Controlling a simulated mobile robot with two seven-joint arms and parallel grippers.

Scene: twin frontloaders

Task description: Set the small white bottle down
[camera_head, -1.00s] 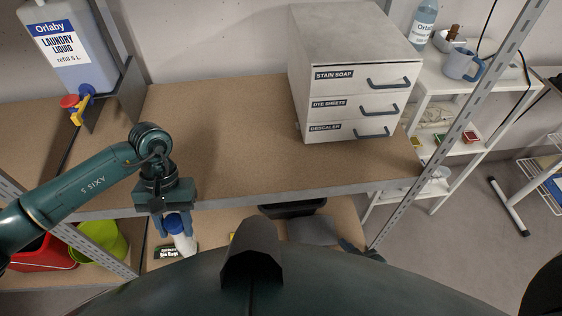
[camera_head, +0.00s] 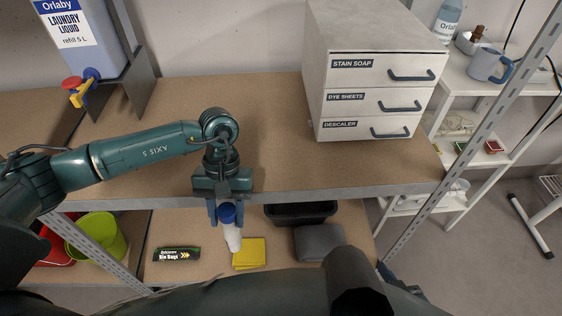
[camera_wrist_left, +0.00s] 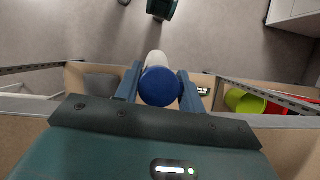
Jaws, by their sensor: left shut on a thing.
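The small white bottle (camera_head: 232,236) has a blue cap and hangs slightly tilted in my left gripper (camera_head: 227,214). The gripper is shut on the bottle near its cap, in front of the upper shelf's front edge. In the left wrist view the blue cap (camera_wrist_left: 160,87) sits between the two blue fingers, with a bit of the white body showing beyond it. The upper shelf board (camera_head: 270,155) has a wide bare area behind the gripper. My right gripper is not in view.
A white drawer box (camera_head: 370,85) stands on the upper shelf at right, a laundry liquid jug (camera_head: 85,40) at left. Below are a bin bag box (camera_head: 177,254), yellow cloths (camera_head: 249,253), a black tray (camera_head: 300,213) and a green bucket (camera_head: 98,238). A metal post (camera_head: 468,150) stands at right.

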